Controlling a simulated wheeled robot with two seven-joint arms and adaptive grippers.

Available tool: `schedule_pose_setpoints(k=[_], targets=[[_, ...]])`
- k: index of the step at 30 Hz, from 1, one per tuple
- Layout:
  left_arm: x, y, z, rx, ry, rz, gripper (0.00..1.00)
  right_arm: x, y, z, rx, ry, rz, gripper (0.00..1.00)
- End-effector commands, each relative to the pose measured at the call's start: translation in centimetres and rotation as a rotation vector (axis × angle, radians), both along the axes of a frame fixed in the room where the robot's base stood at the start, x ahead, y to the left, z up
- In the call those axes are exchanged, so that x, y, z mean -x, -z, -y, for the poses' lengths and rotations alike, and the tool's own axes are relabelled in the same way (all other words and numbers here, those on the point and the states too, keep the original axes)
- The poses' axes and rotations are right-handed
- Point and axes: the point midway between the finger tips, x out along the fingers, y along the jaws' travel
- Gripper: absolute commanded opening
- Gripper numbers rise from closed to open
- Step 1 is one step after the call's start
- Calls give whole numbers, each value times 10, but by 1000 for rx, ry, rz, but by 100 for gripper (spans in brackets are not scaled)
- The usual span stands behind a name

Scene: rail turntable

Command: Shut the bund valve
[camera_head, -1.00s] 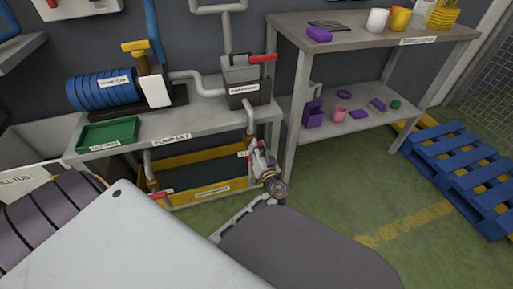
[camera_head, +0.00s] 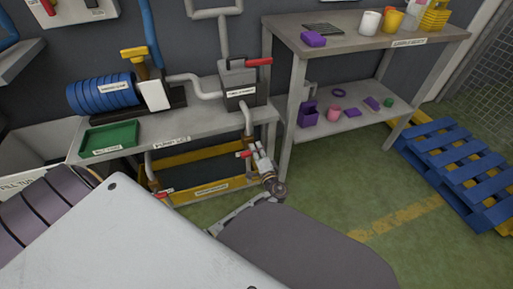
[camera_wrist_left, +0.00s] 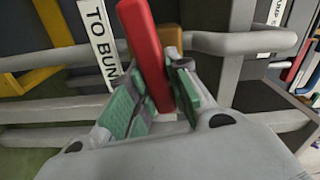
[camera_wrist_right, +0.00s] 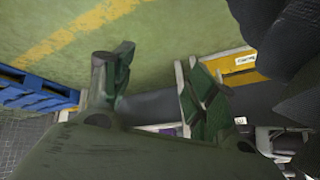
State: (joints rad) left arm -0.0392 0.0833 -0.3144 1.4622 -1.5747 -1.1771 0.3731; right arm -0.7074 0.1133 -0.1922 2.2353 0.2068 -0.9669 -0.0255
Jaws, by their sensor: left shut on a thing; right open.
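My left gripper (camera_head: 262,158) is at the right end of the pump set frame in the head view. In the left wrist view the green-padded fingers (camera_wrist_left: 155,105) are shut on a red lever handle (camera_wrist_left: 148,50). A sign reading "TO BUN…" (camera_wrist_left: 100,45), partly cut off, is beside the handle. The red handle (camera_head: 244,154) also shows in the head view, pointing left from the fingers. The valve body is mostly hidden by the gripper. My right gripper (camera_wrist_right: 160,92) is open and empty in the right wrist view; the head view does not show it.
Another red handle (camera_head: 163,193) is low at the left end of the yellow frame (camera_head: 190,190). A third red handle (camera_head: 258,62) tops the grey box. A green tray (camera_head: 108,138) lies on the bench. A shelf table (camera_head: 350,45) and blue pallet (camera_head: 460,170) stand right.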

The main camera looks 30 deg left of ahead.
Motion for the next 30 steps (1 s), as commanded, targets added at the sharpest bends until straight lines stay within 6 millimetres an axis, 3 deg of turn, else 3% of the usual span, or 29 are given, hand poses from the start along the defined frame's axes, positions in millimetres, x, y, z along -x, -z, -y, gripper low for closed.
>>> schedule_pose_setpoints(k=[9,26,27,30], targets=[[-1,3,1,-109,1,-128,0,0,-22,5,36,-19,-30,57],[0,5,1,-134,2,-156,0,1,-26,7,43,-22,-37,57],[0,5,1,-133,2,-157,24,1,-26,7,43,-22,-37,57],[0,5,1,-132,1,-156,37,0,-26,7,43,-22,-36,57]])
